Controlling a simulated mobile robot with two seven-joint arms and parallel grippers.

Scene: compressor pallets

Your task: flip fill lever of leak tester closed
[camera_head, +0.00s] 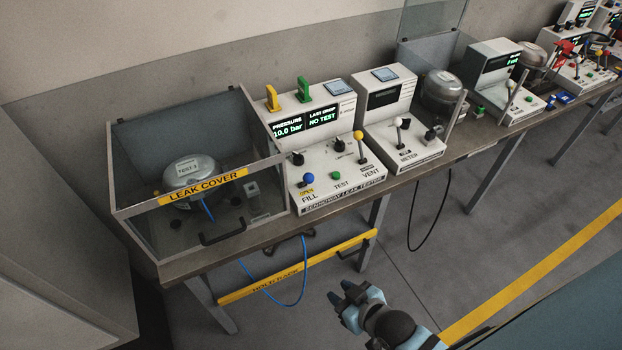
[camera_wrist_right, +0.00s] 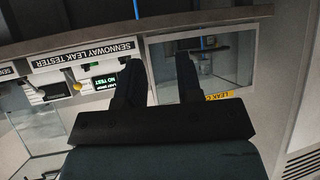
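The leak tester (camera_head: 325,158) stands on the bench, its display reading 10.0 bar and NO TEST. Its fill lever (camera_head: 309,178) has a blue knob at the front left of the panel, by the words OPEN and FILL. The green TEST button (camera_head: 336,175) and the yellow-knobbed VENT lever (camera_head: 358,135) are to its right. My right gripper (camera_head: 343,292) is below and in front of the bench, apart from the lever. In the right wrist view its fingers (camera_wrist_right: 160,70) are spread with nothing between them. The wrist view shows the tester (camera_wrist_right: 72,58) upside down; I cannot make out the blue knob there.
A clear-walled box with a LEAK COVER bar (camera_head: 205,187) and a black handle stands left of the tester, around a metal compressor (camera_head: 188,178). A meter unit (camera_head: 402,142) stands to the right. A blue hose (camera_head: 290,300) hangs below the bench by a yellow rail (camera_head: 330,257).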

